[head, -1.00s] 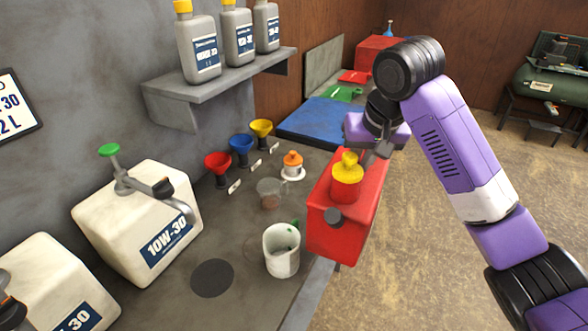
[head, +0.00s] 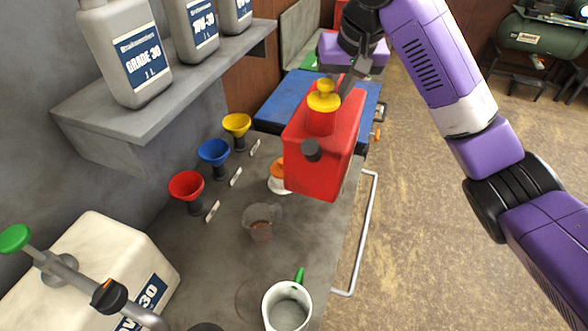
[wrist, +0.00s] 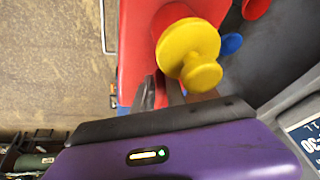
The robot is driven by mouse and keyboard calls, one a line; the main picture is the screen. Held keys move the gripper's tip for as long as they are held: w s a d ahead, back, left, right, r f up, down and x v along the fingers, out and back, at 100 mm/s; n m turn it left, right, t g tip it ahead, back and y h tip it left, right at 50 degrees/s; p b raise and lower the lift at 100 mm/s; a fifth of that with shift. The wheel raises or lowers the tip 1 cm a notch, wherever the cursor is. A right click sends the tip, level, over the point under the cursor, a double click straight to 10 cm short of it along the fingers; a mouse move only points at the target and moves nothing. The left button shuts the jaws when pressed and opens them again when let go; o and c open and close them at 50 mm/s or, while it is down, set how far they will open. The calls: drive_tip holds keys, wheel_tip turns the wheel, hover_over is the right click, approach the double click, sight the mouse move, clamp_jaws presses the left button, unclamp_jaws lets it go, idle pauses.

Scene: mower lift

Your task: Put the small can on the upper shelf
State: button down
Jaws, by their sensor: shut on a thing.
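The red can (head: 325,165) with a yellow cap (head: 323,97) is upright near the bench's right edge. My gripper (head: 346,84) is shut on it near the cap, from behind and to the right. In the wrist view the red can (wrist: 135,45) and its yellow cap (wrist: 188,52) sit right at my gripper's fingers (wrist: 160,95). The can appears raised off the bench, but the gap beneath is hard to judge. The upper shelf (head: 165,95) is on the wall at upper left, carrying grey bottles (head: 127,50) along its length.
Red (head: 186,187), blue (head: 214,153) and yellow (head: 237,125) funnels stand below the shelf. A clear cup (head: 261,222), a white jug (head: 287,305) and a cream container (head: 95,270) are on the bench. A rail (head: 366,235) runs along the bench edge; open floor lies right.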

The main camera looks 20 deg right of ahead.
wheel_tip(320, 180, down, 14)
drive_tip(key=shift+r+b, duration=0.15)
drive_tip(key=shift+b, duration=0.3)
drive_tip(key=shift+w+f+p, duration=0.1)
drive_tip(key=shift+f+p, duration=0.45)
drive_tip(key=shift+f, duration=2.35)
drive_tip(key=c, duration=1.4)
unclamp_jaws()
drive_tip(key=shift+f, duration=0.15)
drive_tip(key=shift+o, duration=0.2)
